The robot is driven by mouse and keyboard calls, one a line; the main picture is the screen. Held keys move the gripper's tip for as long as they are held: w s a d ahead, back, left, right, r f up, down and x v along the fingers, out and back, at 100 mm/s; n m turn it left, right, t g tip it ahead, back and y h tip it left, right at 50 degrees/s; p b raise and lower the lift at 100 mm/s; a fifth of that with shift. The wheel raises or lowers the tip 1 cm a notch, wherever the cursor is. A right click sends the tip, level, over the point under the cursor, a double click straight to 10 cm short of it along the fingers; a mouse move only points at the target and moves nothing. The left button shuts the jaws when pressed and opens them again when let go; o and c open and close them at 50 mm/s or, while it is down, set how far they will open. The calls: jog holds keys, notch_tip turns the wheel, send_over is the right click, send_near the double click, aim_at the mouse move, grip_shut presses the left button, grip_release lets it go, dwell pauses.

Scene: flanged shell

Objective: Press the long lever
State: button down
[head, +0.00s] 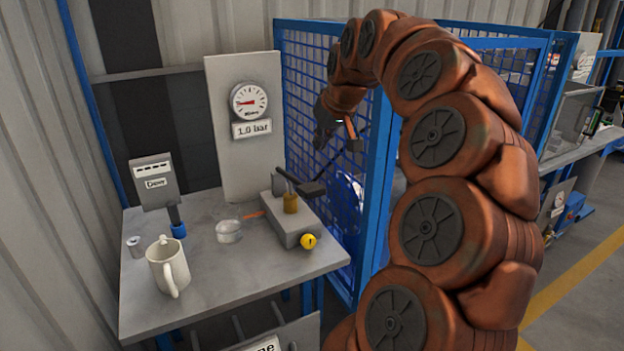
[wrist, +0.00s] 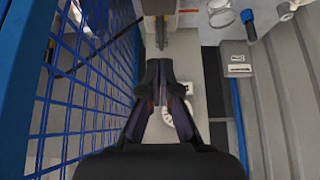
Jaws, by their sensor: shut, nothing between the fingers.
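The pump block (head: 293,222) stands at the right side of the grey table, with a brass cylinder (head: 290,203) on top. A dark lever (head: 312,188) is mounted above it, and its thin rod slants up to the right toward the blue mesh. My gripper (head: 322,135) hangs above the block, in front of the mesh and apart from the lever. In the wrist view its fingers (wrist: 160,70) are together and empty. A dark lever part (wrist: 160,36) lies just beyond the fingertips there; whether there is a gap is hard to tell.
A gauge panel (head: 240,145) stands at the table's back. A white mug (head: 167,265), a glass jar (head: 228,231) and a grey label box (head: 154,182) are on the left. The blue mesh fence (head: 305,80) stands close on the right; it also fills the wrist view's left (wrist: 75,95).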

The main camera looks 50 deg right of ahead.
jog(key=p, duration=0.3)
send_over(308, 186)
jog(key=s, duration=0.1)
notch_tip(308, 186, down, 10)
jog(key=shift+s+a+r, duration=0.1)
jog(key=shift+s+r, duration=0.05)
jog(key=shift+r, duration=0.05)
jog(key=shift+s+a+f+p, duration=0.1)
jog(key=shift+s+f+p, duration=0.1)
jog(key=shift+f, duration=0.5)
jog(key=shift+s+f+p, duration=0.1)
jog(key=shift+f+p, duration=0.1)
jog(key=shift+f, duration=0.45)
